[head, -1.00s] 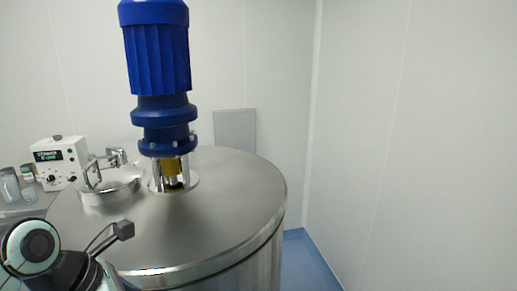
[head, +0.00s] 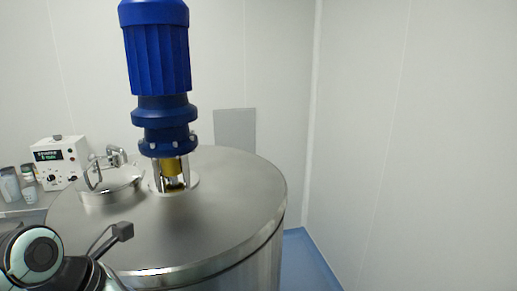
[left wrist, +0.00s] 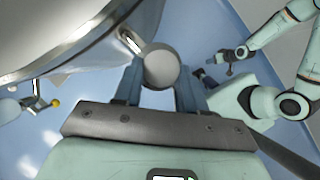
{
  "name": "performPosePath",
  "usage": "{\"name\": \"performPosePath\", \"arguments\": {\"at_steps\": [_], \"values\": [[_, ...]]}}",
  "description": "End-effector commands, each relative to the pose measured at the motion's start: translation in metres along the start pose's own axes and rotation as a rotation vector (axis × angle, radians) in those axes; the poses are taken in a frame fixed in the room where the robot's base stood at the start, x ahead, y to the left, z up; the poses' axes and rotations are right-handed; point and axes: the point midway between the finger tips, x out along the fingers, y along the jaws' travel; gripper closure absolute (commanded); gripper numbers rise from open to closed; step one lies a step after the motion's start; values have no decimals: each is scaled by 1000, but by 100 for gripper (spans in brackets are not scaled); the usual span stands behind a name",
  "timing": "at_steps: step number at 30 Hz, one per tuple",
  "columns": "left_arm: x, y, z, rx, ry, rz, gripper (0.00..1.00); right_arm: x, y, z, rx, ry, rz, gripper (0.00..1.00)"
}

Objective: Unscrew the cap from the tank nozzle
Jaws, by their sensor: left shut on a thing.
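The steel tank (head: 215,230) stands in front of me. Its curved side (left wrist: 60,35) also shows in the left wrist view. There a short nozzle (left wrist: 133,42) sticks out of the tank, with a round grey cap (left wrist: 162,70) at its end, face toward the camera. My left gripper (left wrist: 160,84) is shut on the cap, one finger on each side. In the head view my left arm is at the lower left and the nozzle and cap are hidden. A dark end of another arm of mine, perhaps my right gripper (left wrist: 226,62), is small and unclear.
A blue motor (head: 160,75) stands on the tank lid, beside a round hatch (head: 110,187). A white control box (head: 60,160) and small containers (head: 20,185) are at the left. A yellow-knobbed fitting (left wrist: 54,103) shows left of the nozzle. Blue floor at the right is clear.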

Motion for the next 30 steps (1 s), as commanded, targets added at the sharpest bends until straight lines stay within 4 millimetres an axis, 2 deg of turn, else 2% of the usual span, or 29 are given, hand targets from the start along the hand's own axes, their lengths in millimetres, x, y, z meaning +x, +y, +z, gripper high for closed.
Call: {"name": "performPosePath", "arguments": {"at_steps": [6, 17, 30], "values": [[-1, -2, 0, -188, 2, 106, 100, -6, -4, -5, -2, 6, -2, 64], [0, -3, 0, -217, 1, 119, 100, -6, -4, -5, -2, 7, -2, 64], [-1, -6, 1, -495, 1, 274, 100, -21, -15, -21, -9, 26, -9, 64]]}}
